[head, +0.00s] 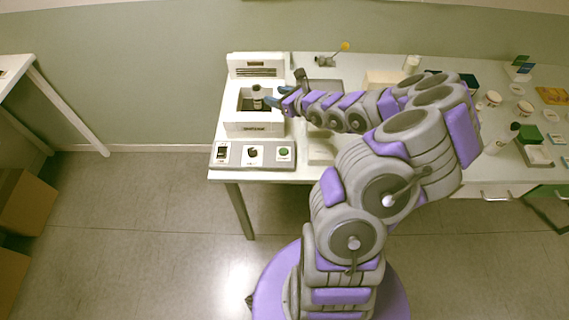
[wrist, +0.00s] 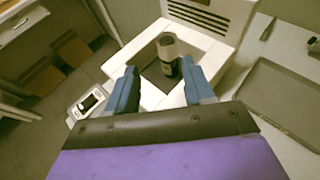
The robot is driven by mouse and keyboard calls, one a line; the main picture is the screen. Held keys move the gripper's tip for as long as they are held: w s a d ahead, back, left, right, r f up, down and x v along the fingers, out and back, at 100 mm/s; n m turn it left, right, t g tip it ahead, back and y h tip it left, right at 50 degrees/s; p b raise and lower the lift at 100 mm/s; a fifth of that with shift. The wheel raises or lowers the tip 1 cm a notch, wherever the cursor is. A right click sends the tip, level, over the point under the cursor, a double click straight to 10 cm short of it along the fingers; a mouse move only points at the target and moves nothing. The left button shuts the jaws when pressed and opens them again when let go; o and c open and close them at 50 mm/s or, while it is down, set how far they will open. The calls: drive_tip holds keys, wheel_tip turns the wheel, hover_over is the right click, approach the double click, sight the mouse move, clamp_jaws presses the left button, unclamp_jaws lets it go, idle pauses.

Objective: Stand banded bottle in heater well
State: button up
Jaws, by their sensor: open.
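The bottle (head: 257,97) stands upright, as far as I can tell, inside the dark square well of the white heater (head: 236,127). In the wrist view the bottle (wrist: 167,52) has a greyish top, a dark body and a small pale patch low down; a band is not clear. My gripper (head: 275,96) is at the right side of the well. In the wrist view my gripper (wrist: 159,68) has its two blue fingers apart, with the bottle just beyond and between the tips. Nothing is held. The bottle's base is hard to make out.
A grey tray (wrist: 285,95) lies to the heater's right. Jars, small boxes and another dark-topped bottle stand at the bench's right. Open floor lies left of the bench.

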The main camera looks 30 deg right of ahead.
drive_tip(key=a+r+n+g+y, duration=0.1)
drive_tip(key=a+r+n+y, duration=0.2)
drive_tip(key=a+r+n, duration=0.55)
drive_tip(key=a+r+n+g+y, duration=0.1)
drive_tip(key=a+r+n+y, duration=0.35)
drive_tip(key=a, duration=0.65)
drive_tip(key=s+a+r+n+g+y, duration=0.1)
drive_tip(key=s+a+r+n+g, duration=0.15)
drive_tip(key=s+a+n, duration=0.35)
drive_tip(key=s+a+r+n+g, duration=0.2)
drive_tip(key=s+a+n+g, duration=0.15)
drive_tip(key=s+a, duration=0.4)
drive_tip(key=s+a+f+n+g+h, duration=0.25)
drive_tip(key=s+n+g, duration=0.35)
drive_tip(key=s, duration=0.6)
drive_tip(key=s+d+f+n+g+h, duration=0.1)
drive_tip(key=s+d+f+n+h, duration=0.1)
drive_tip(key=s+d+n+h, duration=0.3)
drive_tip(key=s+d+h, duration=0.3)
drive_tip(key=s+d, duration=0.4)
drive_tip(key=s, duration=0.1)
drive_tip(key=shift+s+d+f+h, duration=0.15)
drive_tip(key=shift+s+d+h, duration=0.1)
drive_tip(key=shift+d+h, duration=0.15)
